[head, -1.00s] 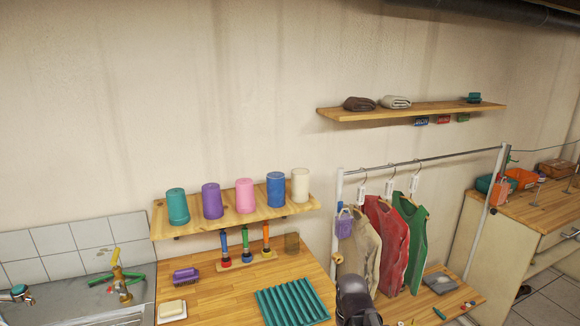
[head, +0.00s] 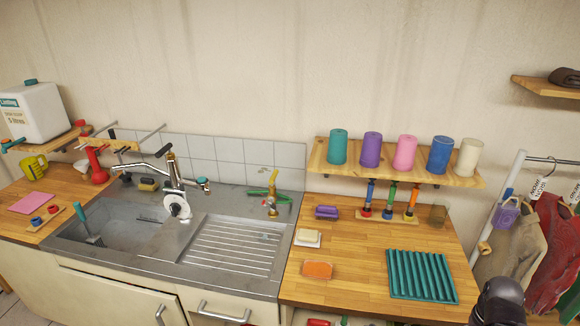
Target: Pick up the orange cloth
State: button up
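A flat orange rectangle (head: 318,270), which looks like the orange cloth, lies on the wooden counter (head: 350,288) right of the sink, near the front. It is small in the picture, so its material is hard to tell. It lies in front of a white soap-like block (head: 308,237) and left of a teal ribbed mat (head: 422,275). A dark rounded part of my arm shows at the bottom right, apart from the orange piece. My gripper's fingers are not in view.
A purple brush (head: 326,212) and a stand of three coloured tools (head: 388,214) are at the counter's back. A shelf (head: 330,172) with several cups hangs above. The metal sink (head: 232,245) is left. A pink cloth (head: 32,203) lies far left.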

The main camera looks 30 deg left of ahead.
aim_at(314, 269)
jog(key=u, duration=1)
jog(key=k, duration=0.5)
jog(key=u, duration=0.15)
jog(key=i, duration=0.45)
jog(key=u, duration=0.05)
